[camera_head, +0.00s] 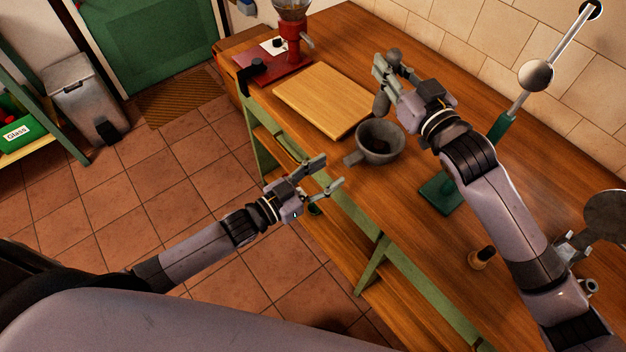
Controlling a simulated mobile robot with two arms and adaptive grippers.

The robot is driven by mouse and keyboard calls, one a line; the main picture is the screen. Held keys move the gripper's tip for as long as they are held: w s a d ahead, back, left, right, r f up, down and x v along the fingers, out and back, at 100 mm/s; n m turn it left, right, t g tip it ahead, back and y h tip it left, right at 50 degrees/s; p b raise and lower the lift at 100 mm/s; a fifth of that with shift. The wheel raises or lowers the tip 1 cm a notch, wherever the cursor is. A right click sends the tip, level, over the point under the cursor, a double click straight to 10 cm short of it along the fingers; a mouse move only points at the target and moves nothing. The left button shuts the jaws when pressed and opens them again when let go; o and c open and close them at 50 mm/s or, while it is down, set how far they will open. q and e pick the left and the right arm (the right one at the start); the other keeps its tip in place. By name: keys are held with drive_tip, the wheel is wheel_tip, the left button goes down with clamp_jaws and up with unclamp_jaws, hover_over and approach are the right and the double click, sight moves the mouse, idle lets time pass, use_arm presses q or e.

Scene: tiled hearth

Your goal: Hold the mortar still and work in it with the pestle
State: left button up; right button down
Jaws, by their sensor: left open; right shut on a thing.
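The grey stone mortar (393,154) stands upright on the wooden table, with a stubby handle pointing to the lower left. Its bowl is open and dark inside. My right gripper (385,76) is shut on the grey pestle (381,104), gripping its middle. The pestle is near upright, its rounded top showing above the fingers. Its lower end appears just beyond the mortar's far rim; I cannot tell how high it is. My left gripper (330,177) is open and empty, left of and nearer than the mortar, by the table's front edge, apart from the handle.
A wooden board (325,98) lies left of the mortar, with a red grinder (290,48) behind it. A green-based lever stand with a metal ball (535,76) is at right. A small wooden-topped piece (482,257) stands near the front edge.

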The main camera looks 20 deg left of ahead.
sight(346, 162)
use_arm(q)
drive_tip(key=x, duration=0.8)
drive_tip(key=shift+w, duration=0.15)
drive_tip(key=shift+c, duration=0.4)
clamp_jaws()
idle(1.3)
